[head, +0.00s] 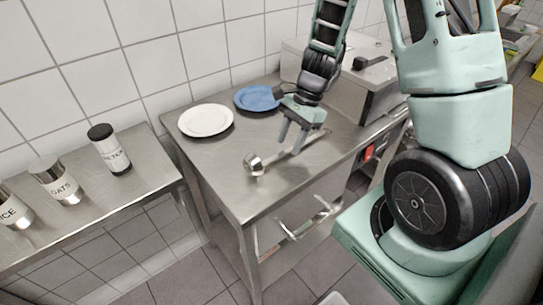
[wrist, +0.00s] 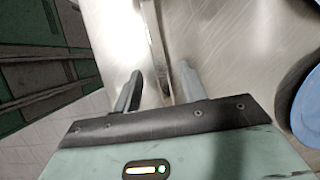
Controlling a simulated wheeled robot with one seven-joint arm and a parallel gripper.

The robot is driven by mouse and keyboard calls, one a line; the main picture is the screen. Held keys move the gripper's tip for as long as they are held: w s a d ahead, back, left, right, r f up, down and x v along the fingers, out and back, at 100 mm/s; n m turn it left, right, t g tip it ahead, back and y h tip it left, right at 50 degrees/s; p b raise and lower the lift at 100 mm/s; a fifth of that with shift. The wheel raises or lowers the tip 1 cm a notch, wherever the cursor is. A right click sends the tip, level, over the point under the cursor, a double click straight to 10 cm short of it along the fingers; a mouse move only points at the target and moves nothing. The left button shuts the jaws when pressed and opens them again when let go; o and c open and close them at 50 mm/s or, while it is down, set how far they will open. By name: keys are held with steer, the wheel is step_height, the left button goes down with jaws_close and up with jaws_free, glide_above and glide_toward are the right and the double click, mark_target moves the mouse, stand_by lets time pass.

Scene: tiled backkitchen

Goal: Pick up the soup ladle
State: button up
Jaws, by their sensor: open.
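The soup ladle (head: 254,164) lies on the steel table, its shiny metal bowl near the table's left front part. Its long thin handle runs right and back under my gripper (head: 290,144). My gripper points down over the handle with its jaws open and nothing held. In the wrist view the ladle's handle (wrist: 156,45) runs from the top edge down to the gap between the two open fingers (wrist: 160,86). The bowl is out of the wrist view. I cannot tell how far the fingertips are above the table.
On the steel table (head: 215,165), a white plate (head: 206,120) and a blue plate (head: 257,98) lie behind the ladle. A steel box-like appliance (head: 375,85) stands at the right. A shelf at left holds several canisters (head: 110,150). The tabletop left of the ladle is clear.

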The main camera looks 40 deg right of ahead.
steer(key=shift+x, duration=1.05)
jaws_close()
